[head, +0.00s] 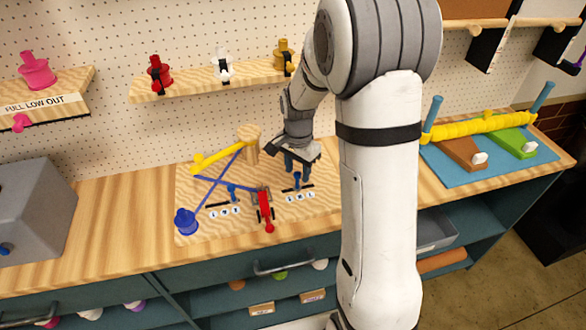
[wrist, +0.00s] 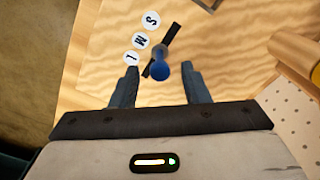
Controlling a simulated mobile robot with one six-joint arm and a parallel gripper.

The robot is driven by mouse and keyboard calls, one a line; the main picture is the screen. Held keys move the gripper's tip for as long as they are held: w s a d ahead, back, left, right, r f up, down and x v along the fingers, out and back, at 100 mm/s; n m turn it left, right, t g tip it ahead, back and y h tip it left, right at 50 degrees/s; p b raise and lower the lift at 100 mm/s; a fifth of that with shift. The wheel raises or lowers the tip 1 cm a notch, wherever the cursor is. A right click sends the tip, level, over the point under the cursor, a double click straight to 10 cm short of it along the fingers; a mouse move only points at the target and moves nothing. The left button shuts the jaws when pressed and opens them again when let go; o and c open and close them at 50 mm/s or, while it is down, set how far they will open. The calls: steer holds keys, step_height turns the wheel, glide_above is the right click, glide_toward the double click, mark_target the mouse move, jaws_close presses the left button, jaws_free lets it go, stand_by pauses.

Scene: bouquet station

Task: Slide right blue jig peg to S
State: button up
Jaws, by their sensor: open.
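The right blue jig peg (head: 297,181) stands upright in a short dark slot (head: 307,186) on the wooden board, near the slot's middle. In the wrist view the peg (wrist: 160,70) shows between the fingertips of my gripper (wrist: 162,76), with a gap on both sides. My gripper (head: 299,165) is open, just above and behind the peg in the head view. Three round white letter labels line the slot; the S label (wrist: 151,20) is at the end farther from my gripper's body in the wrist view. The peg's base is beside the middle label.
A second blue peg (head: 231,188) stands in a similar slot to the left. Blue and yellow stems cross on the board, with a blue flower (head: 186,221), a red piece (head: 265,211) and a wooden post (head: 249,143) nearby. A blue mat (head: 448,175) lies at right.

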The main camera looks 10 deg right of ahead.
steer(key=shift+c, duration=0.5)
jaws_close()
